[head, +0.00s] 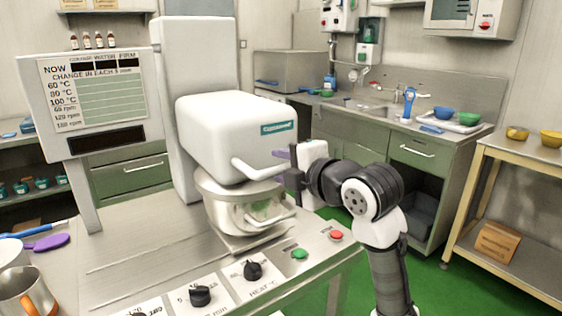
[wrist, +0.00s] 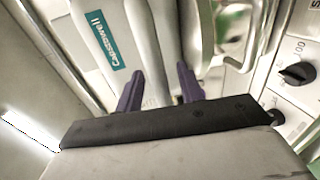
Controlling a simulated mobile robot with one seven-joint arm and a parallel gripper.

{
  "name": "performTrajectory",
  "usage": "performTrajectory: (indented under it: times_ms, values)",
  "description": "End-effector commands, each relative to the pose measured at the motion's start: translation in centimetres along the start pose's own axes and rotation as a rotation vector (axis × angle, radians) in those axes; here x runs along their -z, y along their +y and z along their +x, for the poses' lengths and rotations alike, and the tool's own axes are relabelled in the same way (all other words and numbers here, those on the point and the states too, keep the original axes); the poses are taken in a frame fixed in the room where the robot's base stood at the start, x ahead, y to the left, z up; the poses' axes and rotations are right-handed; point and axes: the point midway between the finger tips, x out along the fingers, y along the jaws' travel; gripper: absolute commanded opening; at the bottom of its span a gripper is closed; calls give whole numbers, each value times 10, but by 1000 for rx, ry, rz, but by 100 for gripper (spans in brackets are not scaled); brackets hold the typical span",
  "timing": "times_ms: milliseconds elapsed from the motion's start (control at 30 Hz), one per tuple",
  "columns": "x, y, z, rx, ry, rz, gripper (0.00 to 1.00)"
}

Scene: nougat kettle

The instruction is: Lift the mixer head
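The mixer head (head: 225,130) is a white rounded block with a teal label, lowered over the steel kettle bowl (head: 235,208). Its pale handle (head: 258,171) juts from the front towards my gripper. My gripper (head: 284,165) is at the handle's right end, with one purple finger showing above it. In the wrist view, my gripper (wrist: 160,92) has its two purple fingers spread apart, and a pale part lies between them. The mixer head (wrist: 85,25) with its label is at upper left there. I cannot tell whether either finger touches the handle.
Dials (head: 253,270) and green and red buttons (head: 336,235) line the front of the steel worktop. A display board (head: 100,100) stands left of the mixer. A steel mug (head: 25,292) and a purple spatula (head: 52,242) lie at lower left. Green floor shows at right.

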Motion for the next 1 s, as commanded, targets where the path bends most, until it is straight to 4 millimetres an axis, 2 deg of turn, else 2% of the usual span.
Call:
performTrajectory:
  times_ms: [133, 433, 733, 1000]
  values:
    - [0, 0, 11, 0, -1, 2, 38]
    - [0, 0, 13, 0, -1, 1, 38]
    - [0, 0, 13, 0, -1, 0, 0]
    - [0, 1, 12, 0, -1, 0, 0]
